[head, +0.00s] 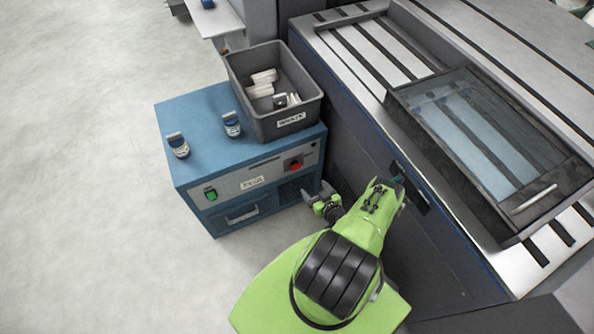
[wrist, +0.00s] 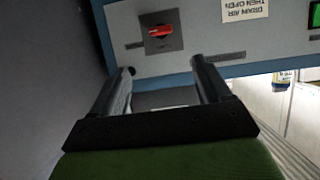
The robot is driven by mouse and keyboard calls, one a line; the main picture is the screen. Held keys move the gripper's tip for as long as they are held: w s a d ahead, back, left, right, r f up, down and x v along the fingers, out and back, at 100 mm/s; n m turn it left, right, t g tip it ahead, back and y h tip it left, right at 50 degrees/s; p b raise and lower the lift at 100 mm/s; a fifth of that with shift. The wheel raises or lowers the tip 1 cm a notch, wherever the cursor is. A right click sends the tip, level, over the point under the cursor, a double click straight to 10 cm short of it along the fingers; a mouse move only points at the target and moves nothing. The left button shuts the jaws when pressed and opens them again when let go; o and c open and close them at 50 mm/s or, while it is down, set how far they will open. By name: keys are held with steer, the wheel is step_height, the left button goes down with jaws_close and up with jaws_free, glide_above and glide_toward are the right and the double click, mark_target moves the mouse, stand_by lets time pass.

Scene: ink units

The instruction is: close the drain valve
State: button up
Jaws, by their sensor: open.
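The only valve-like handle I see is a red turn handle (head: 294,164) on a dark square plate, on the front panel of the blue cabinet (head: 205,120). I cannot tell for certain that it is the drain valve. In the wrist view the red handle (wrist: 161,31) lies nearly level across its plate, beyond my fingertips. My gripper (head: 325,203) is in front of the cabinet's right side, below the handle in the head view. In the wrist view my gripper (wrist: 166,72) is open and empty, its fingers apart from the handle.
A grey bin (head: 262,124) with white items and two blue-and-silver fittings (head: 178,146) stand on the cabinet. A green button (head: 211,194) and a label (head: 252,182) are on its front. A large dark-sided machine (head: 360,130) stands close on the right. Floor at left is clear.

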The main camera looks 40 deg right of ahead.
mark_target(297, 167)
steer(key=b+x, duration=1)
steer(key=x, duration=0.4)
steer(key=shift+w+f+b, duration=0.25)
steer(key=shift+b, duration=0.15)
steer(key=shift+w, duration=0.35)
steer(key=c, duration=1)
steer(key=shift+c, duration=0.2)
